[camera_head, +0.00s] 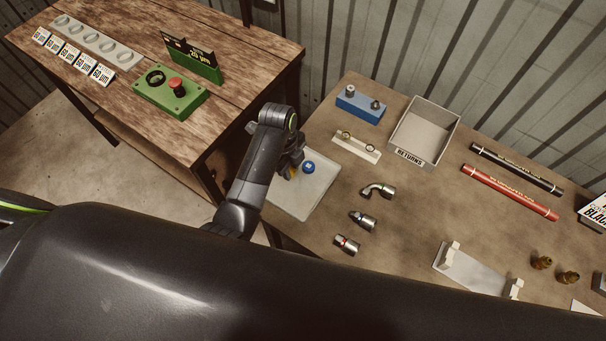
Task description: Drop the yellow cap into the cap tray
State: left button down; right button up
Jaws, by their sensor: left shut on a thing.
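The cap tray (300,205) is a shallow, pale grey tray at the left end of the brown workbench. A blue cap (308,167) is in it. My left gripper (294,168) is over the tray's left part, just left of the blue cap. It is shut on the yellow cap (293,173), of which only a small yellow-orange patch shows. The fingers hide the rest, and I cannot tell how high it is above the tray. My right gripper is not in view.
Several metal fittings (379,191) lie right of the tray. A white holder (356,147), a blue block (359,105) and the RETURNS bin (425,128) stand behind. A wooden table with a green button box (170,94) is at left.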

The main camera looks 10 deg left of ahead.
pick_arm(q)
jog(key=shift+w+d+f, duration=0.1)
jog(key=shift+d+f, duration=0.2)
jog(key=shift+f, duration=0.3)
jog(key=shift+w+d+f, duration=0.1)
jog(key=shift+d+f, duration=0.15)
jog(key=shift+f, duration=0.3)
jog(key=shift+s+a, duration=0.1)
jog(key=shift+a, duration=0.1)
jog(key=c, duration=1.7)
grip_release()
jog(key=o, duration=0.6)
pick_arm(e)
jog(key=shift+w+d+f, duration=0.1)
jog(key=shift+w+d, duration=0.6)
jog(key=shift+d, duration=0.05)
pick_arm(q)
jog(key=shift+r, duration=0.1)
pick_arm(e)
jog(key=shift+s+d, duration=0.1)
